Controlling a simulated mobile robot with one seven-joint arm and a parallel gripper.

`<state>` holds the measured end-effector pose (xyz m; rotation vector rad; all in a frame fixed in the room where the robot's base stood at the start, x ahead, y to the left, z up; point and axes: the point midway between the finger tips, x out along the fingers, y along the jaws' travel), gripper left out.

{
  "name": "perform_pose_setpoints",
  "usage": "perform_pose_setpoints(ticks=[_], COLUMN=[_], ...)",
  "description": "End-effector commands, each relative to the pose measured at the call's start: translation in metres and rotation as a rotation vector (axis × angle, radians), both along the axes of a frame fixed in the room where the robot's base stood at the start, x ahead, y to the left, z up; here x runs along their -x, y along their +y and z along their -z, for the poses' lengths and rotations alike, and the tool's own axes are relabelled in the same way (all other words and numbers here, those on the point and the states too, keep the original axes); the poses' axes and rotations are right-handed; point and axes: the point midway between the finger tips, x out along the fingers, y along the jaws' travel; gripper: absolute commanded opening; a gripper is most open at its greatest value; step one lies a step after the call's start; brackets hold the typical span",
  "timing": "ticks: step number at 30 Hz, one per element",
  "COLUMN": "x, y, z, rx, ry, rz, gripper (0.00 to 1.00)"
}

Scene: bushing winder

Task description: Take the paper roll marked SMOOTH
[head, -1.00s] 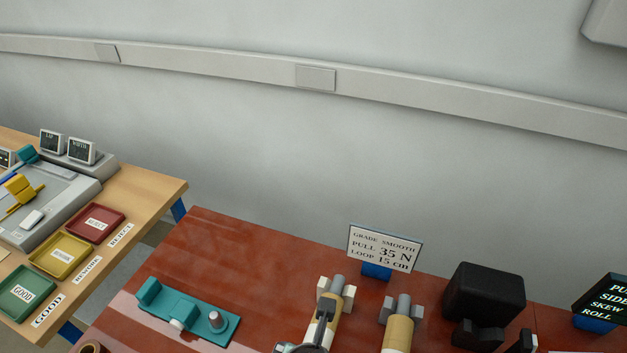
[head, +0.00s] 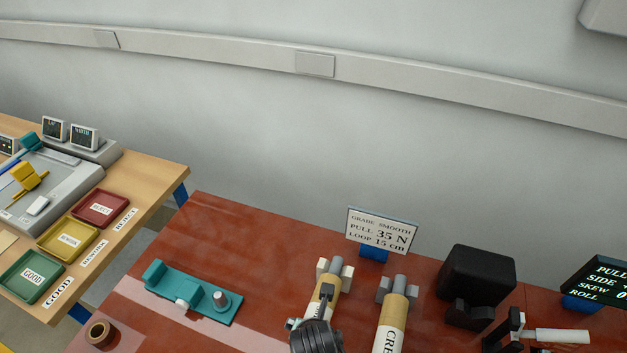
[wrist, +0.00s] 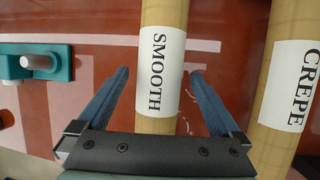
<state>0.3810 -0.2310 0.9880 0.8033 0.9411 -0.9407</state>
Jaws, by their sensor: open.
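The paper roll marked SMOOTH (wrist: 160,75) is tan with a white label. In the wrist view it runs up the picture between my gripper's two blue fingers. My gripper (wrist: 158,75) is open, with a gap on each side of the roll. In the head view my gripper (head: 318,325) covers much of the SMOOTH roll, whose far end (head: 326,285) shows at a stand. The paper roll marked CREPE (wrist: 290,75) lies to the right, and also shows in the head view (head: 393,318). A sign (head: 381,231) behind them reads GRADE SMOOTH, PULL 35 N, LOOP 15 cm.
A teal fixture (head: 190,293) stands left of the rolls on the red table. A black box (head: 478,277) and a display (head: 600,283) are to the right. A brown ring (head: 100,333) lies front left. The side table holds GOOD, REWORK and REJECT trays (head: 100,208).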

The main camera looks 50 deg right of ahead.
Motion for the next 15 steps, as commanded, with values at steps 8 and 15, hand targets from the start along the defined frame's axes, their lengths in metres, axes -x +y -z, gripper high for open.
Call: perform_pose_setpoints(ticks=[8, 15], x=[-0.0043, -0.0041], y=[-0.004, -0.0039], z=[0.0141, 0.014], rx=[0.0, 0.0], ry=[-0.001, 0.0], rz=[-0.001, -0.001], gripper=[1.0, 0.87])
